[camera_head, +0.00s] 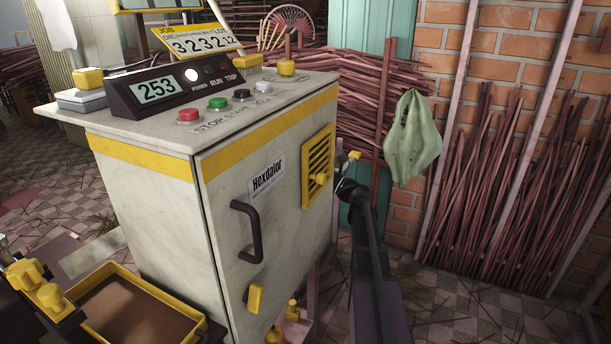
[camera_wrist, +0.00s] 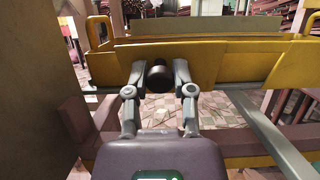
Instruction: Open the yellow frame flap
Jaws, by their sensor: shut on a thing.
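In the wrist view a yellow frame flap (camera_wrist: 215,62) spans the picture, with a dark round knob (camera_wrist: 158,77) at its lower middle. My gripper (camera_wrist: 159,73) has one finger on each side of the knob and is shut on it. In the head view my arm reaches past the right side of the Hexdalor machine (camera_head: 230,190). There my gripper (camera_head: 345,187) is beside the machine's far edge, and its fingertips are hard to make out. A small yellow part (camera_head: 352,156) shows just above it. Most of the flap is hidden in the head view.
The machine's front has a dark door handle (camera_head: 248,232) and a yellow louvred vent (camera_head: 318,167). A green cloth (camera_head: 413,137) hangs right of my arm. Bundles of sticks (camera_head: 490,190) lean against the brick wall. A yellow-rimmed tray (camera_head: 80,289) stands at lower left.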

